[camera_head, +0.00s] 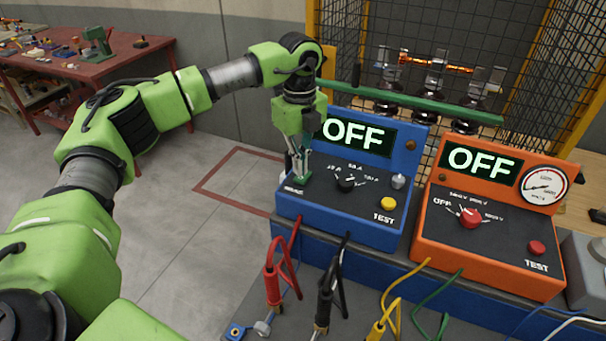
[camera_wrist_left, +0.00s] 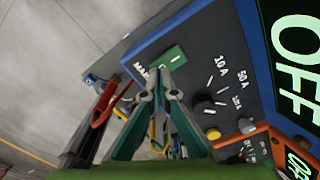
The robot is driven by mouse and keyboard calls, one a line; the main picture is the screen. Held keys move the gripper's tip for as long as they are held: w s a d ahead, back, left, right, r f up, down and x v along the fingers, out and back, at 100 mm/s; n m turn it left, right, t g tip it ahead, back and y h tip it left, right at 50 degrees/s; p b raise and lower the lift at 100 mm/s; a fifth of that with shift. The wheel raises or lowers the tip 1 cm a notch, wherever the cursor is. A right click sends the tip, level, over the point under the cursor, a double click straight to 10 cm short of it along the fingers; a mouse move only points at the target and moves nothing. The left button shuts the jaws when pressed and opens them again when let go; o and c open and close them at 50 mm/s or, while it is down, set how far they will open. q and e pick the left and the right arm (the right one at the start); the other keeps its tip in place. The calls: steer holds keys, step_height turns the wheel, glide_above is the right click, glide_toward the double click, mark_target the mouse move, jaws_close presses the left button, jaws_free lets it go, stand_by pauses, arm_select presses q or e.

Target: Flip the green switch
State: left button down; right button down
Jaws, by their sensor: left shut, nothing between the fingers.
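The green switch (camera_wrist_left: 173,57) is a small green rocker with a white mark, at the corner of the dark panel on the blue box (camera_head: 340,219). My left gripper (camera_head: 299,172) points down over that switch at the panel's left end, and its fingers partly hide it in the head view. In the left wrist view the gripper (camera_wrist_left: 160,76) has its fingertips together and empty, right at the switch's near edge. I cannot tell if they touch it. The blue box's display (camera_head: 352,133) reads OFF. My right gripper is not in view.
The blue box also has a black knob (camera_head: 346,184), a grey toggle (camera_head: 398,181) and a yellow TEST button (camera_head: 388,204). An orange box (camera_head: 485,262) stands to its right. Cable clips (camera_head: 273,287) hang in front. A green bar (camera_head: 420,104) runs behind.

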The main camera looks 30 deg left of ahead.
mark_target(300, 179)
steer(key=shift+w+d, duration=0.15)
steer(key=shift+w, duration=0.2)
